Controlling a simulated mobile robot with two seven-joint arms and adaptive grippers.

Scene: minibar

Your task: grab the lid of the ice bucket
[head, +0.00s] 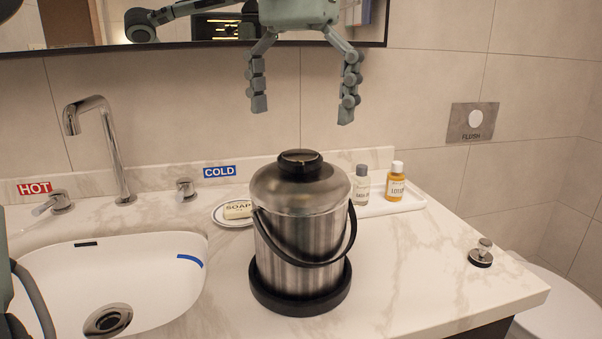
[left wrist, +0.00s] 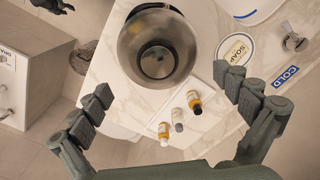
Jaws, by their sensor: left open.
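The ice bucket (head: 300,235) is a brushed steel cylinder standing upright on the marble counter, with a black base and a black carrying handle hanging down its front. Its domed steel lid (head: 300,190) is on top, with a black knob (head: 300,163). My left gripper (head: 302,112) is open and empty, fingers pointing down, apart from the lid and above it in the head view. In the left wrist view the lid (left wrist: 133,42) and its dark round knob (left wrist: 157,61) lie ahead, between the spread fingers (left wrist: 162,84).
A soap dish with soap (head: 237,210) stands left of the bucket. A small tray (head: 376,208) with little bottles (head: 396,181) is behind it on the right. The sink (head: 150,270) and tap (head: 110,150) are at left, a stopper (head: 481,253) at right. A mirror edge (head: 150,46) runs behind my gripper.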

